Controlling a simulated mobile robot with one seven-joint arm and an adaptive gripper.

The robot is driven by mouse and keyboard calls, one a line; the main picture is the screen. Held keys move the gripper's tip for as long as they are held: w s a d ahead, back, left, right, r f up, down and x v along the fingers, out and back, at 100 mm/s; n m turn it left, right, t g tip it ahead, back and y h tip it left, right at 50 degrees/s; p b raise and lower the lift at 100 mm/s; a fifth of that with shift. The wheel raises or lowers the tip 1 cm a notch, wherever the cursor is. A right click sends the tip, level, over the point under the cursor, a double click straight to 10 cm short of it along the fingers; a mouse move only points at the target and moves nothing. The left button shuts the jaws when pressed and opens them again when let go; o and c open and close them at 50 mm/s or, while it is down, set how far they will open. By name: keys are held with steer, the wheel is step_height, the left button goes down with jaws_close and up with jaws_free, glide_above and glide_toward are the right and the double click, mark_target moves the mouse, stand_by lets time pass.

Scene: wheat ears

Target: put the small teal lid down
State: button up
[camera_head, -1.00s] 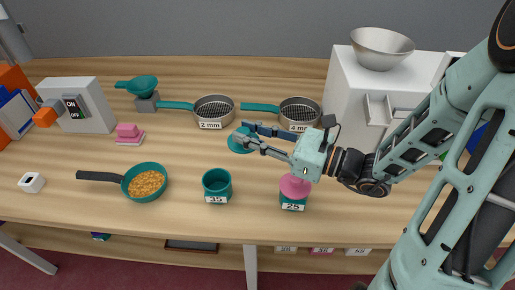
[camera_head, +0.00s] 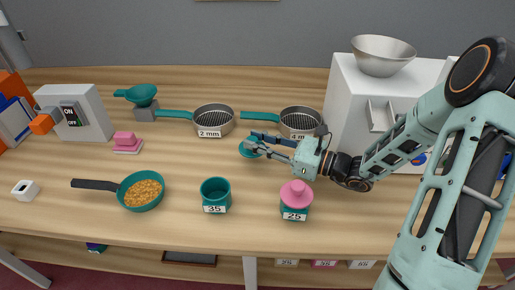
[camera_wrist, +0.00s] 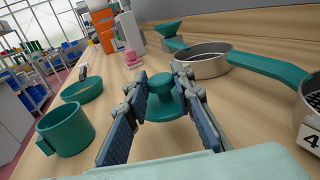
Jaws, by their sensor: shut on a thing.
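The small teal lid (camera_head: 248,151) is a round disc with a raised knob. In the wrist view the lid (camera_wrist: 168,104) sits between the two fingers, its knob between the fingertips. My gripper (camera_head: 256,141) is shut on it; it also shows in the wrist view (camera_wrist: 160,78). The lid is level, over or on the open wood in front of the sieves. I cannot tell whether its underside touches the table. The teal cup marked 35 (camera_head: 215,193) stands open to the front left of the lid.
A cup marked 25 with a pink lid (camera_head: 297,195) stands front right. Sieves marked 2 mm (camera_head: 210,131) and 4 mm (camera_head: 300,132) lie behind. A pan of grain (camera_head: 142,190) is at left. A white cabinet (camera_head: 345,95) stands right. Bare wood surrounds the lid.

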mark_target(258, 154)
steer(key=shift+f, duration=1.2)
steer(key=shift+f, duration=0.35)
steer(key=shift+s+f+b, duration=0.2)
steer(key=shift+f+b, duration=0.05)
steer(key=shift+b, duration=0.2)
steer(key=o, duration=0.9)
steer(key=shift+s+f, duration=0.1)
steer(key=shift+f, duration=0.15)
steer(key=shift+r, duration=0.25)
steer(key=v, duration=0.8)
steer(key=r+v, duration=0.1)
steer(key=v, duration=0.3)
steer(key=shift+w+r+p, duration=0.1)
steer(key=shift+w+p, duration=0.1)
steer(key=shift+p, duration=0.1)
steer(key=shift+r, duration=0.1)
